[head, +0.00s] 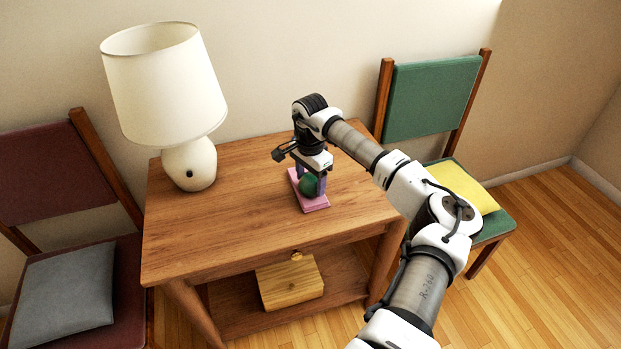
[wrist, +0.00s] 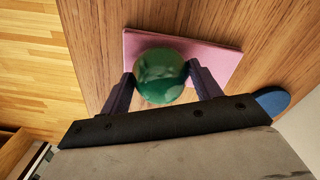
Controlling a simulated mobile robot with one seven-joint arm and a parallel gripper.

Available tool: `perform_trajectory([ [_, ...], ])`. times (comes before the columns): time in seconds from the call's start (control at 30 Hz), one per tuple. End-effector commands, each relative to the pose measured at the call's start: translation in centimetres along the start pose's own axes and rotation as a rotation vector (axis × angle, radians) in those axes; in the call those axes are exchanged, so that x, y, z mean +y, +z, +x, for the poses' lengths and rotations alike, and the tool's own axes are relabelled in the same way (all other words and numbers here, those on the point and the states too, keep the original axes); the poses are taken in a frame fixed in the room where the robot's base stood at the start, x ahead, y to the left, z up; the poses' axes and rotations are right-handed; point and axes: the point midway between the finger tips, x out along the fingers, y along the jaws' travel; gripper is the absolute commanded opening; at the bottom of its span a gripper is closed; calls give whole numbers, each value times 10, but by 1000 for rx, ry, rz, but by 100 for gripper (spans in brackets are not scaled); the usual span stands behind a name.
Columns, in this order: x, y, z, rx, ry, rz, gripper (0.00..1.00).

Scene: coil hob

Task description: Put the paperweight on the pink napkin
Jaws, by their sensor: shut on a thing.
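The paperweight (head: 309,185) is a green glassy ball. It also shows between the fingers in the wrist view (wrist: 160,76). My gripper (head: 310,186) points down and is shut on the paperweight, with one finger on each side of it; it also shows in the wrist view (wrist: 163,80). The pink napkin (head: 315,206) lies flat on the wooden table, and its folded edge shows in the wrist view (wrist: 222,58). The paperweight is over the napkin; I cannot tell whether it touches it.
A white lamp (head: 165,95) stands on the table's (head: 235,215) left side. A blue round-ended thing (wrist: 273,102) shows at the right of the wrist view. A wooden box (head: 290,283) sits on the lower shelf. Chairs stand left (head: 75,160) and right (head: 430,98). The table's front is clear.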

Motion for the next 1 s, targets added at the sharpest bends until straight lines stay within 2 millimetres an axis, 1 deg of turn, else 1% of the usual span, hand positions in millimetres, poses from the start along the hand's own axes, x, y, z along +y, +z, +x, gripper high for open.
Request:
perform_trajectory([
  [0.03,0,0,1,0,0,0,66],
  [0.17,0,0,1,0,0,0,83],
  [0.2,0,0,1,0,0,0,85],
  [0.43,0,0,0,0,0,0,85],
  [0.57,0,0,-5,1,-1,0,85],
  [0.67,0,-1,-19,3,-2,1,85],
  [1.0,-1,-1,-90,4,-1,1,85],
])
